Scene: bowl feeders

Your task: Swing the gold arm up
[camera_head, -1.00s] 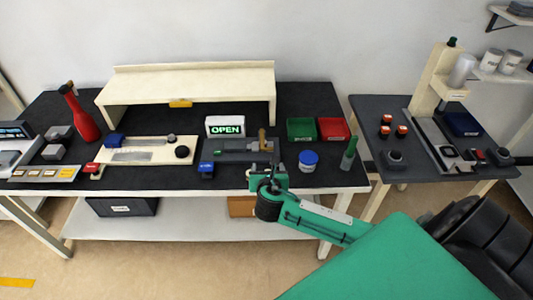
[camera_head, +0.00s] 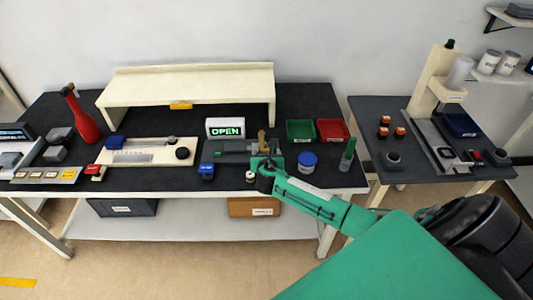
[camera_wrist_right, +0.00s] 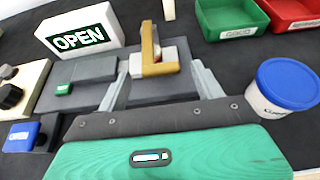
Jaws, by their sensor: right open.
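The gold arm (camera_head: 262,138) stands on a grey fixture (camera_head: 228,148) right of the OPEN sign. In the right wrist view the gold arm (camera_wrist_right: 148,42) is L-shaped, with an upright part and a short foot running right, against a pale block. My right gripper (camera_wrist_right: 160,72) is open, one finger on each side of the gold arm's foot, with nothing clamped. Whether the fingers touch it, I cannot tell. In the head view my right gripper (camera_head: 264,163) is just in front of the gold arm, and my green arm hides part of the fixture. My left gripper is out of view.
The lit OPEN sign (camera_head: 225,128) stands behind the fixture. A blue-lidded tub (camera_head: 307,161), a green bin (camera_head: 300,131) and a red bin (camera_head: 332,130) are to the right. A blue block (camera_head: 207,170) sits at the fixture's front left.

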